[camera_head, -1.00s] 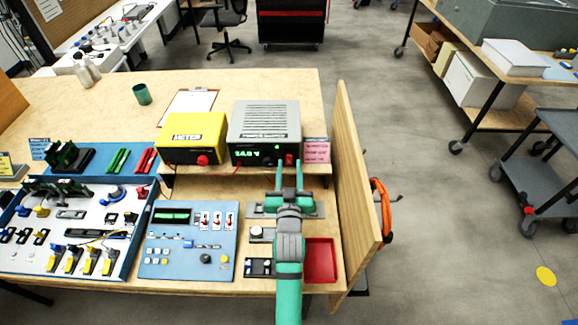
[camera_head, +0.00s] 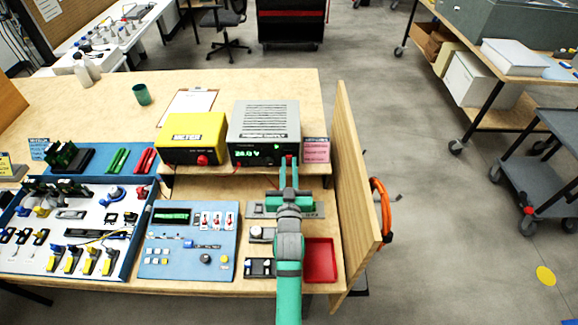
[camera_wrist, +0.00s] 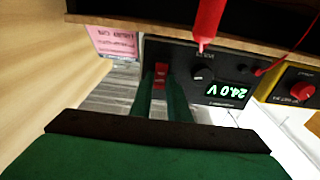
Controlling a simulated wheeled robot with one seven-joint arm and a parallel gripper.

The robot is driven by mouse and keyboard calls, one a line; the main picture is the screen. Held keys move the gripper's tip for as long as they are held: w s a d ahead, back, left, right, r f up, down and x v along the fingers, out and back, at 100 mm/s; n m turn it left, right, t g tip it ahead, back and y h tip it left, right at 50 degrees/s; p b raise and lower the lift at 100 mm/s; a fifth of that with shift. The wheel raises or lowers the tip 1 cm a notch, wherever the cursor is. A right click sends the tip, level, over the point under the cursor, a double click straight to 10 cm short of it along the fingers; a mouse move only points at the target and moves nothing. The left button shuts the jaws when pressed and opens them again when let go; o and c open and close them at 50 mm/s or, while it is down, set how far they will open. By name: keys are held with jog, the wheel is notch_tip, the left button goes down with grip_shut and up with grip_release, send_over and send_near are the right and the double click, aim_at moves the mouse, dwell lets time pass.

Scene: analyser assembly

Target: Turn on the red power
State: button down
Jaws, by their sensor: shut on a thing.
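The grey power supply (camera_head: 265,128) stands on the raised shelf. Its lit green display (camera_wrist: 225,91) reads 24.0 V in the wrist view. The red power switch (camera_wrist: 160,76) is on its front panel, beside a black knob (camera_wrist: 203,73); its red also shows in the head view (camera_head: 290,159). My gripper (camera_head: 289,166) reaches up to this panel, its two green fingers close together. In the wrist view, my gripper (camera_wrist: 160,88) has a finger on each side of the switch and is shut on it. The fingers partly cover the switch.
The yellow meter (camera_head: 193,138) stands left of the supply, and a pink note (camera_head: 316,150) stands close on the right. A wooden side panel (camera_head: 355,180) rises at the bench's right edge. A red tray (camera_head: 320,262) and blue control board (camera_head: 188,240) lie below.

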jog(key=shift+f+t, duration=0.2)
jog(key=shift+t, duration=0.7)
jog(key=c, duration=1.7)
grip_release()
jog(key=shift+r, duration=0.4)
notch_tip(320, 180, up, 3)
jog(key=shift+w+f, duration=0.1)
jog(key=shift+f, duration=0.1)
jog(key=s+r, duration=0.3)
jog(key=s, duration=0.1)
jog(key=s+r, duration=0.3)
jog(key=s, duration=0.2)
jog(key=s+r, duration=0.3)
jog(key=s, duration=0.2)
jog(key=shift+s+r, duration=0.15)
jog(key=shift+r, duration=0.1)
